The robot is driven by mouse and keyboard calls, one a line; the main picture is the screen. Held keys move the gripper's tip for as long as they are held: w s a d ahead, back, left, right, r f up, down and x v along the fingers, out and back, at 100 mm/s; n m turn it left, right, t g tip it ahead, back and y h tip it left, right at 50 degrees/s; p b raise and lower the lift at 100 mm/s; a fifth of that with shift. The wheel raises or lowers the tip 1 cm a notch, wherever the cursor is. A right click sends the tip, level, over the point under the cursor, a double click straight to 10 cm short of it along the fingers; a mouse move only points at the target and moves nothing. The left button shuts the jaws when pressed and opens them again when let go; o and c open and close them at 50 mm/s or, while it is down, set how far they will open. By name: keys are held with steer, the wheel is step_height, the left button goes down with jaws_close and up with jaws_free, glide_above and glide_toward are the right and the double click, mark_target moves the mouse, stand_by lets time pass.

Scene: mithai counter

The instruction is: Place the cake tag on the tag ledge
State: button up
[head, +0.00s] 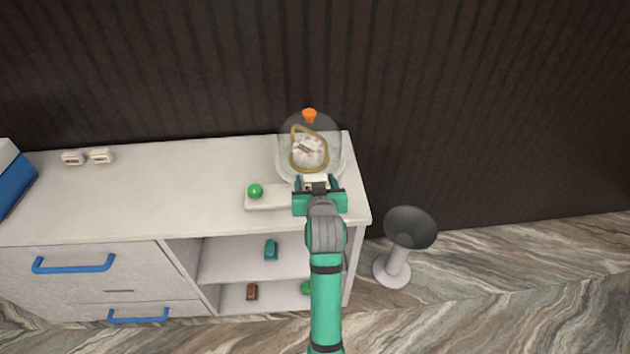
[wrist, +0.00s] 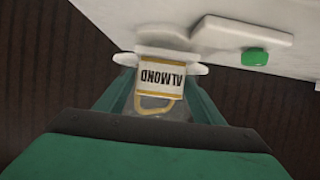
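The cake tag (wrist: 162,77) is a small white card with a gold edge, reading ALMOND upside down in the wrist view. It also shows in the head view (head: 315,180), in front of the glass dome. My gripper (head: 317,182) has a teal finger at each side of the card and appears shut on it. A gold loop (wrist: 153,106) shows just below the card in the wrist view; I cannot tell whether they are joined. A white piece (wrist: 163,52) lies just past the fingertips; I cannot tell whether it is the tag ledge or whether the card touches it.
The glass dome (head: 281,152) with an orange knob (head: 309,114) stands right behind my gripper. A white board (head: 270,203) bearing a green knob (head: 255,190) lies to the left. Two small white tags (head: 101,156) stand far left. The counter's middle (head: 170,190) is clear.

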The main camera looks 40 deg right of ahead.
steer(key=shift+w+a+r, duration=0.1)
steer(key=shift+w, duration=0.05)
steer(key=shift+a+r, duration=0.15)
steer(key=v, duration=1.2)
steer(key=s+a+f+n+t+y, duration=0.1)
steer(key=s+a+f, duration=0.3)
steer(key=a+f, duration=0.45)
steer(key=s+a+f+n+t+y, duration=0.15)
steer(key=s+a+f, duration=0.25)
steer(key=a+f, duration=0.5)
steer(key=s+a+n+y, duration=0.2)
steer(key=s+a, duration=0.4)
steer(key=s, duration=0.4)
steer(key=s+a+r+n+t+y, duration=0.1)
steer(key=s+a+y, duration=0.1)
steer(key=s+a, duration=0.5)
steer(key=s, duration=0.3)
steer(key=shift+s+a+r+n, duration=0.2)
steer(key=shift+a+n, duration=0.05)
steer(key=shift+n, duration=0.1)
steer(key=shift+t+y, duration=0.25)
